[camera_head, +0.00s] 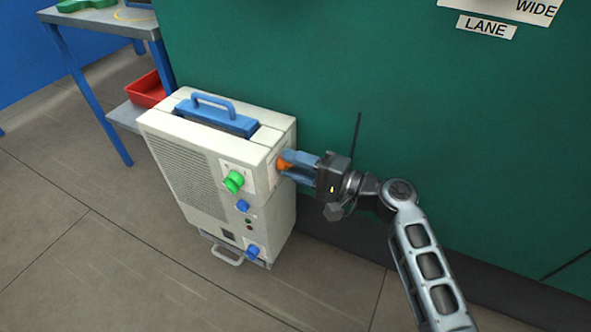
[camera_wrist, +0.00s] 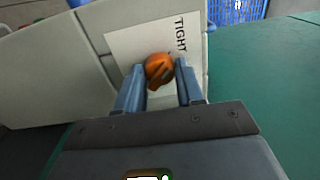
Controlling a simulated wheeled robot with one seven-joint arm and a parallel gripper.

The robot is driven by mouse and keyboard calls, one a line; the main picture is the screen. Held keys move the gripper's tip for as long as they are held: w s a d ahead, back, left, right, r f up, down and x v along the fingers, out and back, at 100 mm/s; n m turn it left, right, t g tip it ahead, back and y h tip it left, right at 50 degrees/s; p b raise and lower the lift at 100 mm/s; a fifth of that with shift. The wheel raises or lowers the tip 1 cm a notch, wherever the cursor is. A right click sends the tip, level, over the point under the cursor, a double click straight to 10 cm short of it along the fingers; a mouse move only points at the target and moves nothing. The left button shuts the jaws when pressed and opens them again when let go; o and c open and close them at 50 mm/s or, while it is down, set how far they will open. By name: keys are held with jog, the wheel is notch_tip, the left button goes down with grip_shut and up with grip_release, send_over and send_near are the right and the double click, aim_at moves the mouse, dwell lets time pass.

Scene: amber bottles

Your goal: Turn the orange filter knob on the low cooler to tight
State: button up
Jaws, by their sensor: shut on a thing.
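The low cooler (camera_head: 189,165) is a cream box standing on the floor against the green wall. Its orange filter knob (camera_head: 283,162) is on the right side face. In the wrist view the orange knob (camera_wrist: 159,70) sits on a white plate (camera_wrist: 125,48) with the word TIGHT printed at its upper right. The knob has a raised ridge, whose lower end points down and slightly left in that view. My gripper (camera_head: 290,165) reaches in from the right, its blue fingers shut on the knob. The fingers (camera_wrist: 160,82) lie on either side of it and hide part of its edges.
The cooler's front has a green knob (camera_head: 233,181) and blue knobs (camera_head: 242,206) (camera_head: 253,251). A blue handle (camera_head: 213,104) is on top. A metal table (camera_head: 98,22) with a red tray (camera_head: 146,90) stands at the back left. The floor in front is clear.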

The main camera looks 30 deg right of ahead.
jog(key=shift+f+n, duration=0.1)
jog(key=shift+n, duration=0.2)
jog(key=o, duration=1)
jog(key=p+v, duration=0.1)
jog(key=v, duration=0.6)
jog(key=shift+s+d+p, duration=0.25)
jog(key=shift+s+p, duration=0.05)
